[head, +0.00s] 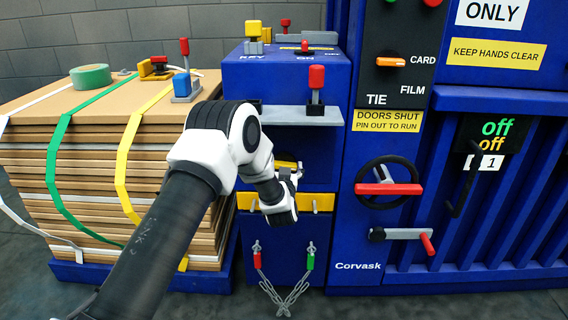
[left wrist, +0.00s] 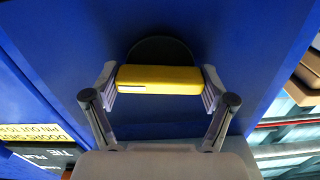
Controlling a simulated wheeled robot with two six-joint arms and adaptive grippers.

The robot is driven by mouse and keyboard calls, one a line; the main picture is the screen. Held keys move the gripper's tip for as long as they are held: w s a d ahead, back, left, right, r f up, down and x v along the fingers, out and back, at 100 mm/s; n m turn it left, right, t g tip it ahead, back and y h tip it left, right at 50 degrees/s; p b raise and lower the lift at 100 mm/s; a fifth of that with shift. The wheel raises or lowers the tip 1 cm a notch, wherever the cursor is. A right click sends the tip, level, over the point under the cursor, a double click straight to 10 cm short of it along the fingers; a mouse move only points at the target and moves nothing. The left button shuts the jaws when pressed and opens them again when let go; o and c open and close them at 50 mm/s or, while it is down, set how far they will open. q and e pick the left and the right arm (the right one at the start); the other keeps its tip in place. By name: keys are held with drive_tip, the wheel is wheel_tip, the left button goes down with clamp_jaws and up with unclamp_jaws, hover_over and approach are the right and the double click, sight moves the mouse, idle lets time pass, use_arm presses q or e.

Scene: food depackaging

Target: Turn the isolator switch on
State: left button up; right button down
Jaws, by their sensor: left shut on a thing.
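A yellow bar-shaped switch handle (left wrist: 160,79) sits on a dark round disc (left wrist: 160,50) on the blue cabinet front in the left wrist view. In the head view only part of this handle (head: 286,164) shows, above and behind my gripper. My left gripper (left wrist: 160,82) is shut on the handle, one finger at each end of it. The bar lies level across the left wrist view. In the head view the left gripper (head: 290,178) is at the cabinet front, below the grey shelf. My right gripper is out of view.
A grey shelf (head: 290,117) with a red-knobbed lever (head: 316,82) juts out above the gripper. A yellow bar (head: 323,202) crosses the cabinet below. A black handwheel (head: 390,183) is to the right. Strapped cardboard sheets (head: 90,165) stand left. The right-hand panel (head: 490,136) reads off.

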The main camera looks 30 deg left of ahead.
use_arm(q)
drive_tip(key=m+p, duration=0.3)
drive_tip(key=shift+r, duration=0.2)
drive_tip(key=m+p, duration=0.3)
drive_tip(key=m, duration=0.1)
drive_tip(key=shift+f+m+p, duration=0.1)
drive_tip(key=shift+m+p, duration=0.25)
drive_tip(key=shift+m, duration=0.05)
drive_tip(key=m+p, duration=0.3)
drive_tip(key=m, duration=0.2)
drive_tip(key=shift+f+m+p, duration=0.2)
drive_tip(key=shift+m+p, duration=0.45)
drive_tip(key=shift+m, duration=1.15)
drive_tip(key=o, duration=1)
drive_tip(key=shift+d, duration=0.1)
drive_tip(key=v, duration=1.2)
